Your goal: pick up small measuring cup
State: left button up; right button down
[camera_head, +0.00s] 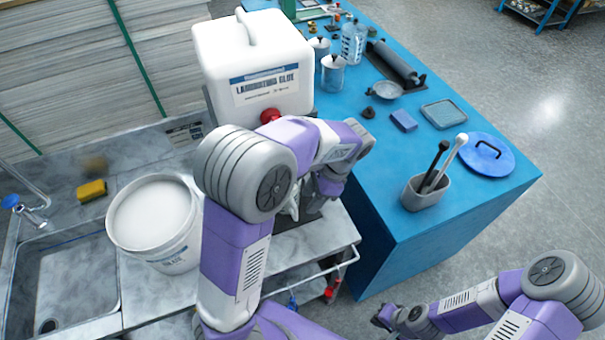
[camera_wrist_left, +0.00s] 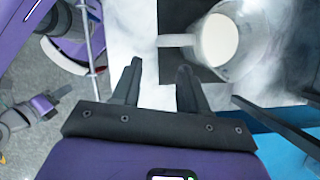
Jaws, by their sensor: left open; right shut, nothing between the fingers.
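A clear measuring cup (camera_wrist_left: 220,42) holding white liquid stands on a dark mat at the top of the left wrist view, its handle (camera_wrist_left: 176,41) pointing left. My left gripper (camera_wrist_left: 158,64) is open and empty, its two dark fingertips just short of the handle in that view, with a visible gap. In the head view my left arm reaches over the small counter beside the glue container, and its wrist and forearm mostly hide the cup there. My right gripper (camera_head: 384,318) is shut and empty at the bottom, away from the counter, over the floor.
A large white glue container (camera_head: 250,55) with a red tap stands behind my left arm. A white bucket (camera_head: 154,222) stands left by the sink (camera_head: 65,285). The blue table (camera_head: 400,240) at right carries a grey holder (camera_head: 425,193), a blue lid (camera_head: 486,154) and other tools.

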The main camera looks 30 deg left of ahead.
pick_arm(q)
jog(key=x, duration=0.2)
jog(key=b+x, duration=0.1)
jog(key=x, duration=0.2)
jog(key=b+x, duration=0.1)
jog(key=x, duration=0.1)
jog(key=shift+s+a, duration=0.15)
jog(key=shift+s, duration=0.2)
pick_arm(e)
jog(key=shift+s+f, duration=0.4)
jog(key=shift+f, duration=0.45)
pick_arm(q)
jog(key=shift+c, duration=0.3)
grip_shut()
